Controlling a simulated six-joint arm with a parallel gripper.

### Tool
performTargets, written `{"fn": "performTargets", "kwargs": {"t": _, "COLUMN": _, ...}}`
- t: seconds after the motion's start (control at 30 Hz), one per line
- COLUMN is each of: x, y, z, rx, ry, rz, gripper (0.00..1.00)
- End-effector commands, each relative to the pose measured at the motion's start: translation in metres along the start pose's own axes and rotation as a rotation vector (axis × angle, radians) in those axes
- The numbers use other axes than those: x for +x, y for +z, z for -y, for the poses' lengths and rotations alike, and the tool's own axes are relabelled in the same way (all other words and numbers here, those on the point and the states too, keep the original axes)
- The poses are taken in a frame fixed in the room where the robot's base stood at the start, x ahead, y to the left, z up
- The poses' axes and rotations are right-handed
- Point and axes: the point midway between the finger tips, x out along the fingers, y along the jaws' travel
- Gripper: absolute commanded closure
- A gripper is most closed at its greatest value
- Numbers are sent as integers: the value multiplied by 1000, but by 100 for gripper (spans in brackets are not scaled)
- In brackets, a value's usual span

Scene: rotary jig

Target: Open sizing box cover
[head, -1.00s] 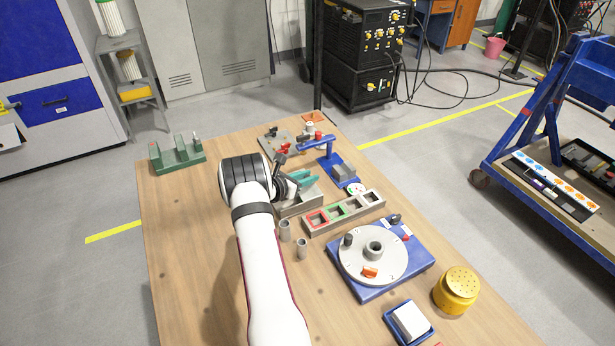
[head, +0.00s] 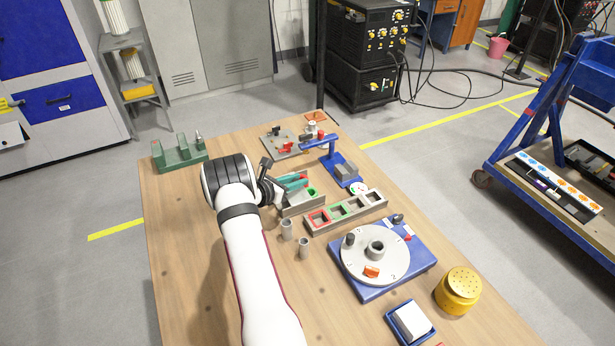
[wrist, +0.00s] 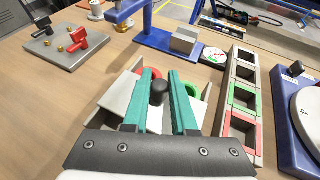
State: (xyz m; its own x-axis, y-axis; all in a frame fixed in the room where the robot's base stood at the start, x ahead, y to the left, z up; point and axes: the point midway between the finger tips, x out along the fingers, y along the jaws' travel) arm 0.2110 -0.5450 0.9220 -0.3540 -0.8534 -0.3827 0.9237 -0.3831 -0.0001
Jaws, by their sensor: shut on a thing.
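The sizing box (head: 303,208) is a grey open-topped tray near the table's middle; in the wrist view its right wall (wrist: 207,93) shows. Its cover (wrist: 118,98) is a pale grey plate with a black knob (wrist: 158,91). The cover lies towards the left, and part of the box is uncovered. A red ring (wrist: 150,73) and a green ring (wrist: 193,90) show inside. My gripper (wrist: 172,82) has teal fingers on both sides of the knob, shut on it. In the head view my gripper (head: 294,181) is over the box's left part. The fingers and palm hide much of the cover.
A tray with red and green framed compartments (head: 346,211) stands close on the right. A blue stand (head: 340,167) is behind, and a grey plate with red clamps (wrist: 67,46) is back left.

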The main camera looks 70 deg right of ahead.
Motion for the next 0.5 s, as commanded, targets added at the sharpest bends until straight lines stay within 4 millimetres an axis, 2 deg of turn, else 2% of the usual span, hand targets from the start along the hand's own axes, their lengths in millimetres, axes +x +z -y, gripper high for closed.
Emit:
{"fn": "performTargets", "kwargs": {"t": 0.1, "x": -10, "y": -4, "z": -4, "rx": 1, "ry": -1, "rz": 1, "gripper": 100}}
{"fn": "performTargets", "kwargs": {"t": 0.37, "x": -11, "y": -4, "z": -4, "rx": 2, "ry": -2, "rz": 1, "gripper": 100}}
{"fn": "performTargets", "kwargs": {"t": 0.4, "x": -10, "y": -4, "z": -4, "rx": 2, "ry": -2, "rz": 1, "gripper": 73}}
{"fn": "performTargets", "kwargs": {"t": 0.5, "x": -10, "y": -4, "z": -4, "rx": 1, "ry": -1, "rz": 1, "gripper": 55}}
